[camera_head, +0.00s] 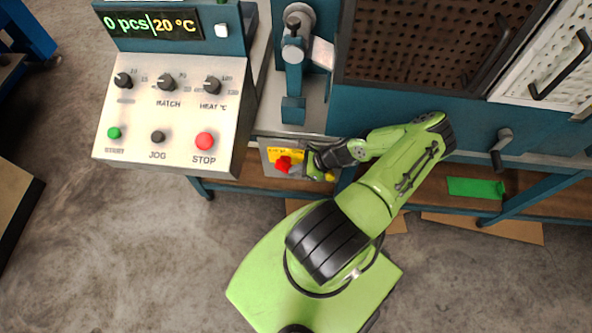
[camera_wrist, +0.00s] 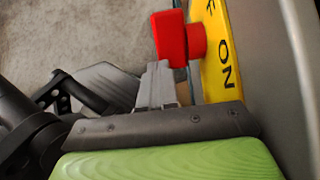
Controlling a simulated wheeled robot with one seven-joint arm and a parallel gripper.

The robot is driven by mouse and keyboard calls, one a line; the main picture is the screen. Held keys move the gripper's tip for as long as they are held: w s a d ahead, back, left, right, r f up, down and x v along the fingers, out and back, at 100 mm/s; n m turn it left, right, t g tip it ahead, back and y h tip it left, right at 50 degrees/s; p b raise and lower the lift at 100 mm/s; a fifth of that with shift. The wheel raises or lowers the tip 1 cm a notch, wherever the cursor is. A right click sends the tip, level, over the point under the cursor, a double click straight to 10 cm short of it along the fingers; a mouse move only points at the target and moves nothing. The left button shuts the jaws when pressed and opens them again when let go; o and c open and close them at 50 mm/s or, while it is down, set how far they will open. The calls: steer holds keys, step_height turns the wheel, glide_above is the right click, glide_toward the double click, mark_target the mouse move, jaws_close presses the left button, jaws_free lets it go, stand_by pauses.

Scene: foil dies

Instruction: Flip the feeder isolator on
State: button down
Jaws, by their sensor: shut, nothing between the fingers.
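The feeder isolator is a red handle (camera_head: 283,163) on a yellow plate (camera_head: 296,156), set on a grey box below the control panel. In the wrist view the red handle (camera_wrist: 170,38) stands out from the yellow plate (camera_wrist: 216,72), where "ON" and part of another word show. My gripper (camera_head: 308,162) is just right of the handle in the head view. In the wrist view my gripper (camera_wrist: 159,70) is shut and empty, its tips right by the handle's lower end. I cannot tell whether they touch it.
A control panel (camera_head: 176,120) with knobs and START, JOG and STOP buttons overhangs to the upper left. Its display (camera_head: 154,24) reads 0 pcs, 20 °C. A blue post with a lever (camera_head: 293,80) stands behind the isolator. A perforated guard (camera_head: 425,42) is at the upper right.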

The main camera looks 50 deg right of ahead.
steer(key=shift+s+f+t+y+b, duration=0.15)
steer(key=shift+f+t+y+b, duration=0.25)
steer(key=shift+f+t+b, duration=0.15)
steer(key=shift+f, duration=0.55)
stand_by(0.3)
steer(key=p+v, duration=0.3)
steer(key=v, duration=1.2)
steer(key=shift+s+d+r, duration=0.1)
steer(key=shift+d+r, duration=0.1)
steer(key=shift+r, duration=0.1)
steer(key=shift+s, duration=0.1)
